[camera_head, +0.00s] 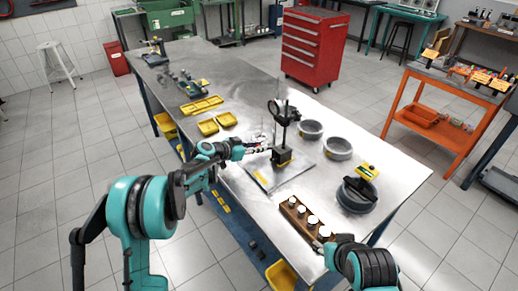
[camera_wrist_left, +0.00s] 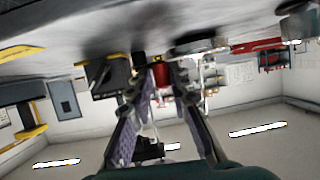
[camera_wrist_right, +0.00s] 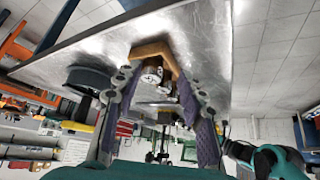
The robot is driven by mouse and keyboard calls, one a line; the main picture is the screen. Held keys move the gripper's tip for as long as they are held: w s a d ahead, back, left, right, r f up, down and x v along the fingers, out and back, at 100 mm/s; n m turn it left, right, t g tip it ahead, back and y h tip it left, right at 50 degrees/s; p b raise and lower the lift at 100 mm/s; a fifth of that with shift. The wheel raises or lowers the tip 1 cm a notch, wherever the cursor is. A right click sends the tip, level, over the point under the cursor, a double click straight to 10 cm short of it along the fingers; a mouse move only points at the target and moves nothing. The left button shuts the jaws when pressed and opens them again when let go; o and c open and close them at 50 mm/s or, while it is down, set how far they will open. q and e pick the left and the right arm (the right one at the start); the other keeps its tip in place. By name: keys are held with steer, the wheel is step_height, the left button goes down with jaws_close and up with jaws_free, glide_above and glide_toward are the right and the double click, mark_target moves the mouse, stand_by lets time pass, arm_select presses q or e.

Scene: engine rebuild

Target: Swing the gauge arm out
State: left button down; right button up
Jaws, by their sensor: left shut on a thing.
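The gauge stand (camera_head: 284,132) stands upright on a flat metal plate (camera_head: 262,184) in the middle of the bench. Its black block base and round dark head show in the head view. My left gripper (camera_head: 264,148) reaches in from the left at the stand's lower part. It is shut on a slim part there, which looks like the gauge arm; the fingers hide most of it. In the left wrist view, the fingers (camera_wrist_left: 163,80) stand a little apart. My right gripper (camera_wrist_right: 157,82) is open, with the end of the wooden piston rack (camera_wrist_right: 152,48) showing between its fingers.
The rack (camera_head: 302,228) holds several white-topped pistons near the bench's front edge. Grey rings (camera_head: 338,149) and a dark ring with a yellow-topped tool (camera_head: 367,171) lie to the right of the stand. Yellow trays (camera_head: 202,105) lie farther back. The bench right of the plate has some free room.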

arm_select(q)
steer(key=shift+w+a+r+m+g+h, duration=0.15)
steer(key=shift+w+m+g+h, duration=0.25)
steer(key=shift+w+m+g, duration=0.25)
steer(key=shift+s, duration=0.1)
steer(key=c, duration=1.6)
jaws_free()
steer(key=shift+o, duration=0.5)
steer(key=v, duration=1.1)
steer(key=shift+a, duration=0.35)
steer(key=shift+s, duration=0.1)
